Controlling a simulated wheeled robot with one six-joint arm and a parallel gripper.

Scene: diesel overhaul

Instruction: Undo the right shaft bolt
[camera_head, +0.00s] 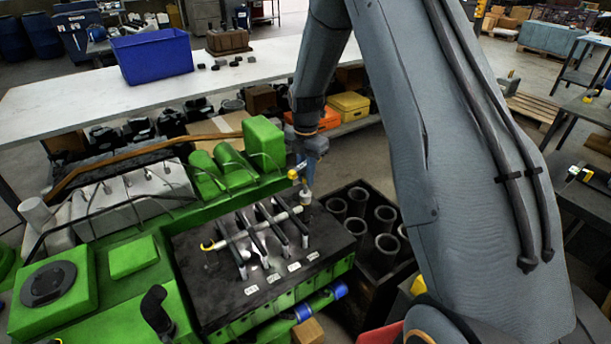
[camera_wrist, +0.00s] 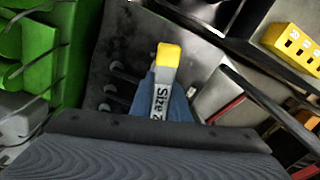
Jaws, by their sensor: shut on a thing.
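My gripper (camera_head: 306,172) is over the right end of the engine's dark top plate (camera_head: 205,280). It is shut on a tool labelled "Size 2" (camera_wrist: 162,92) with a yellow end, seen in the wrist view between bluish fingers (camera_wrist: 178,108). The tool's yellow end also shows in the head view (camera_head: 292,174). The gripper is at the shaft's right end. The right shaft bolt cannot be made out; contact is unclear.
The green engine (camera_head: 130,258) fills the lower left. A dark crate (camera_head: 345,257) of cylindrical sleeves stands to its right. Behind are a white table (camera_head: 75,101) with a blue bin (camera_head: 152,57), and orange and yellow boxes. A yellow slotted block (camera_wrist: 296,46) shows in the wrist view.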

